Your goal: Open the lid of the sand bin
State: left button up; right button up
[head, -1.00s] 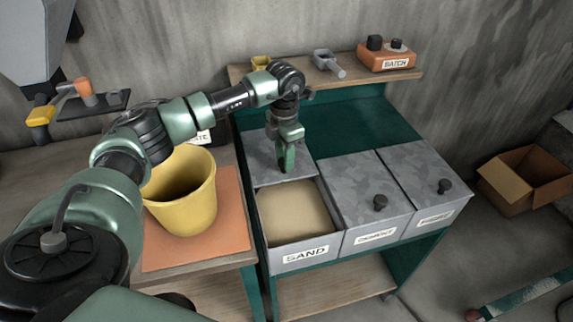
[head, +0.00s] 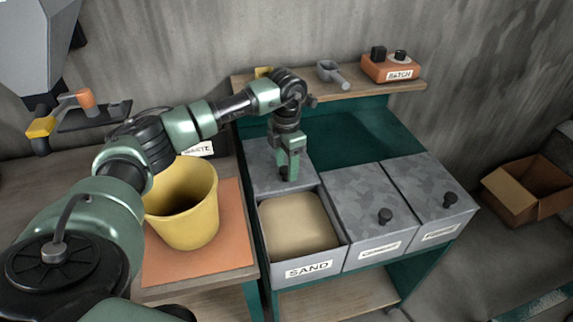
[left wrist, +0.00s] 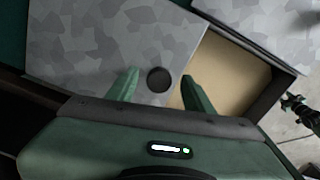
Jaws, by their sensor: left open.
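The sand bin (head: 309,269), labelled SAND, stands at the left of a row of grey bins. Its mottled grey lid (head: 262,163) lies slid to the back, and pale sand (head: 297,226) shows in the open front part. My left gripper (head: 289,172) is above the lid's front part, pointing down. In the left wrist view the gripper (left wrist: 160,84) is open. The lid's round dark knob (left wrist: 159,79) shows between its two spread fingers, with gaps on both sides.
Two closed bins (head: 375,215) with dark knobs stand to the right. A yellow bucket (head: 190,215) stands on an orange mat (head: 235,240) at left. A shelf (head: 345,87) behind holds a scoop and an orange BATCH box (head: 391,68). A cardboard box (head: 520,195) lies at far right.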

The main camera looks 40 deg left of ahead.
pick_arm(q)
notch_tip(320, 180, up, 7)
jog(key=shift+r+b, duration=0.15)
jog(key=shift+b, duration=0.5)
jog(key=shift+r, duration=0.2)
